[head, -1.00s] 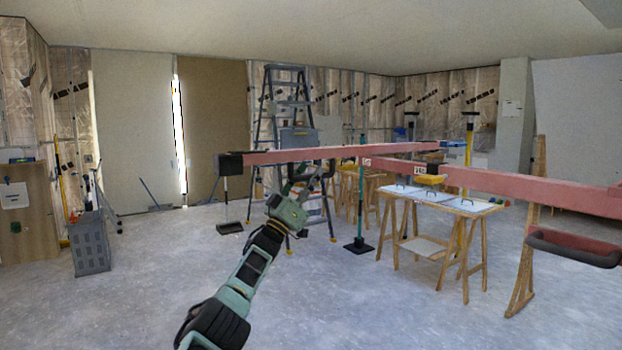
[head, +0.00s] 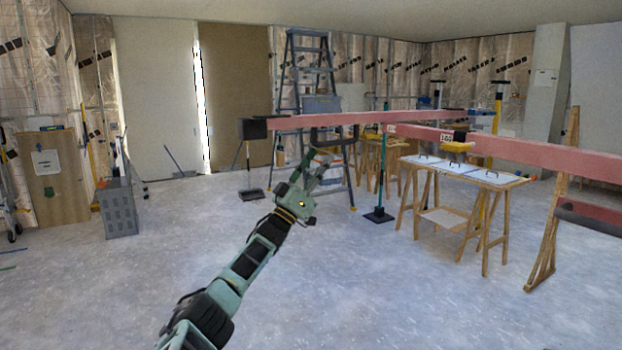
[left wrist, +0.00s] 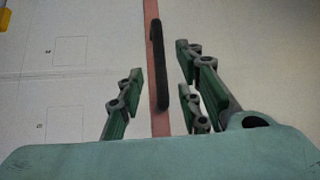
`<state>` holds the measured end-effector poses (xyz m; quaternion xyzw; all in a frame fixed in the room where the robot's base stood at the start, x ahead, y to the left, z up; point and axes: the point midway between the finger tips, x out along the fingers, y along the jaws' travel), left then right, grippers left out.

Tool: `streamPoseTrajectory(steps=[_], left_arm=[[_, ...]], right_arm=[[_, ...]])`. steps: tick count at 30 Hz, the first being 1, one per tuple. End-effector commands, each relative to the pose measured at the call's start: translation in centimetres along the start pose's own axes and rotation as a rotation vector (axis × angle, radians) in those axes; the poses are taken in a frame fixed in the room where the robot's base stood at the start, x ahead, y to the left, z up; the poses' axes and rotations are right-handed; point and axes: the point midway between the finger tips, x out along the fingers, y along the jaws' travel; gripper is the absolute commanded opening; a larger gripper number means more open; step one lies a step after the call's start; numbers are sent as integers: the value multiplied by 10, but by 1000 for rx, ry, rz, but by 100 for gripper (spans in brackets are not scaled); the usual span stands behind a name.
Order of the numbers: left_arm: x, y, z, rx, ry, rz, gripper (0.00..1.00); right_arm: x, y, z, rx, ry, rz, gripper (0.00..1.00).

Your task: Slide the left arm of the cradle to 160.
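The cradle's left arm is a long red beam (head: 350,119) with a black block (head: 253,129) at its left end. A black handle (head: 335,133) hangs under this beam. My left gripper (head: 320,163) is just below and in front of the handle in the head view. In the left wrist view my left gripper (left wrist: 160,95) is open, and the black handle (left wrist: 159,65) shows between its fingers with the red beam (left wrist: 137,30) behind it. I see no finger closed on it. A white number tag (head: 447,137) sits on the red crossbeam (head: 530,152); its digits are small. My right gripper is not in view.
A trestle table (head: 465,170) with white sheets stands at the right. A stepladder (head: 308,75) stands behind the beam. A teal post on a black foot (head: 380,214) stands under it. A grey bin (head: 120,208) is at the left. The floor in front is open.

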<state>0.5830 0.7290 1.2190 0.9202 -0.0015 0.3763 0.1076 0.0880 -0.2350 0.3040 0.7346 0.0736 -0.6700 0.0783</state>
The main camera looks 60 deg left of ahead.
Motion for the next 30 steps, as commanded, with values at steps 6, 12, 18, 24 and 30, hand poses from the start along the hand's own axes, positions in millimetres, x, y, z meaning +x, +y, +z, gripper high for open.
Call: streamPoseTrajectory(steps=[6, 12, 18, 24, 30], left_arm=[[-25, 0, 1, 0, -4, 1, 33], [-41, 0, 0, 1, -1, 1, 33], [-46, 0, -1, 0, 1, 1, 33], [-46, 0, -1, 1, 1, 1, 33], [-46, 0, -1, 1, 1, 1, 33]], right_arm=[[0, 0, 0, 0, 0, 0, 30], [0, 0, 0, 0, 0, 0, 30], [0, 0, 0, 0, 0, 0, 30], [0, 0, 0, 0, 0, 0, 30], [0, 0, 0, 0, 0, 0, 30]])
